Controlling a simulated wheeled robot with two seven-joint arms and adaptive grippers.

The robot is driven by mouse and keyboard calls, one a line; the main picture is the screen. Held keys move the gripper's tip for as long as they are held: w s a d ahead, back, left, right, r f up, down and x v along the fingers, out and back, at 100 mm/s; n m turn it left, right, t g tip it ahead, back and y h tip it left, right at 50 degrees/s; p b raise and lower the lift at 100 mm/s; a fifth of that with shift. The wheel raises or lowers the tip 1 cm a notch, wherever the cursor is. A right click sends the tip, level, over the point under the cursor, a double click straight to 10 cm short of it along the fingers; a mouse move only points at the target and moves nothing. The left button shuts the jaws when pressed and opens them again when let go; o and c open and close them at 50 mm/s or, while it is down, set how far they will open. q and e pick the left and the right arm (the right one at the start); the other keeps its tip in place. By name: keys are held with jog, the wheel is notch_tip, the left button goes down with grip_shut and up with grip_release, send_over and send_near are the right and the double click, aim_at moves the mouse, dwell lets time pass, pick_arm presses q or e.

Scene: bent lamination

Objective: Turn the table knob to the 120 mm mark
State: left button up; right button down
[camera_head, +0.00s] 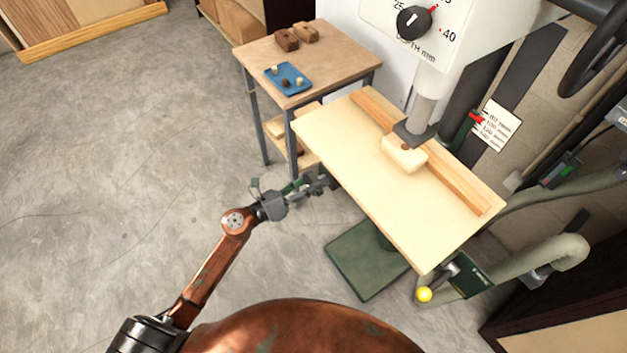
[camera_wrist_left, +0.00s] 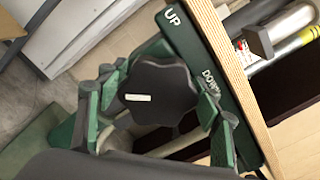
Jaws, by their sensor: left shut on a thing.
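My left gripper (camera_head: 318,186) reaches the near left edge of the machine's pale wooden table (camera_head: 345,165). In the left wrist view its green-padded fingers sit on both sides of the dark table knob (camera_wrist_left: 160,88) and are shut on it. The knob carries a short white line (camera_wrist_left: 138,97) on its face, lying nearly level, left of centre. Behind it is a green panel (camera_wrist_left: 195,45) lettered UP and DOWN. My right gripper is out of view.
A wood block (camera_head: 404,156) sits under the press head, before a wooden fence (camera_head: 455,180). A side table (camera_head: 335,62) with a blue tray (camera_head: 300,88) stands behind. The floor at left is clear.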

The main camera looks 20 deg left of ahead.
pick_arm(q)
jog(key=shift+f, duration=0.1)
jog(key=o, duration=1.2)
jog(key=shift+c, duration=0.2)
jog(key=shift+s+a, duration=0.1)
jog(key=v, duration=1.2)
